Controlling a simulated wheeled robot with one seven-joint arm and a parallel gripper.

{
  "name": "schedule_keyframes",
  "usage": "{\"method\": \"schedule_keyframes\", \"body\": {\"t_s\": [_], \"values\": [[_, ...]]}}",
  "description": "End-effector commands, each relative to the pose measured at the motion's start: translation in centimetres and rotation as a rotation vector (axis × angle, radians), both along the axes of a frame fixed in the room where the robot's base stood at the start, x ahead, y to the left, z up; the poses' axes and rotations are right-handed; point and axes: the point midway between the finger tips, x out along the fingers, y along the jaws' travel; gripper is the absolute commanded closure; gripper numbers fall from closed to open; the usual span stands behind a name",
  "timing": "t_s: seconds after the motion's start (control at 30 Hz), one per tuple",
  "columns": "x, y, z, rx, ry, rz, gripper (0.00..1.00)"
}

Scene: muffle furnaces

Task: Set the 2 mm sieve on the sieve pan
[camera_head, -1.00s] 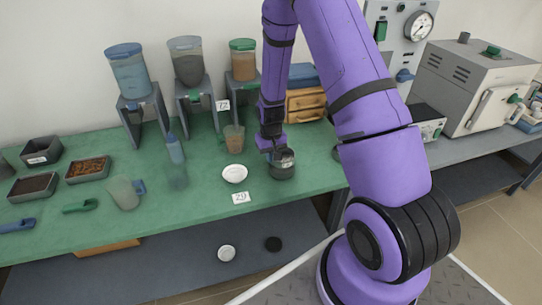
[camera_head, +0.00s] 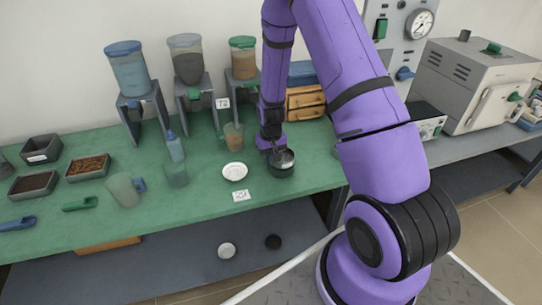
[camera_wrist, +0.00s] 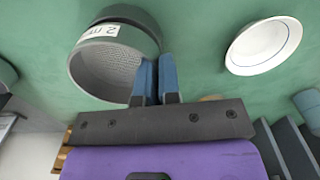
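The 2 mm sieve (camera_wrist: 87,56) is a grey ring with a mesh floor and a white "2 mm" label on its wall. The sieve pan (camera_wrist: 135,14) shows as a darker ring under the sieve's far side; in the head view the dark pan (camera_head: 281,171) stands on the green bench. The sieve appears to rest on or in it, though the exact seating is hard to see. My gripper (camera_wrist: 157,70) has one blue finger inside the sieve's rim and one outside. The fingers are close together on the wall.
A beaker (camera_head: 233,136) and hoppers on stands (camera_head: 190,65) are behind. The bench's front edge is close to the pan.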

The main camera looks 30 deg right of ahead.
Motion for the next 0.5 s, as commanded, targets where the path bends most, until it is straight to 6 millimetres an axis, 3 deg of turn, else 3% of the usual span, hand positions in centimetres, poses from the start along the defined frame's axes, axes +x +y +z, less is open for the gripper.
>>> {"method": "schedule_keyframes", "body": {"t_s": [0.5], "values": [[-0.02, -0.01, -0.54, 0.0, 0.001, 0.0, 1.0]]}}
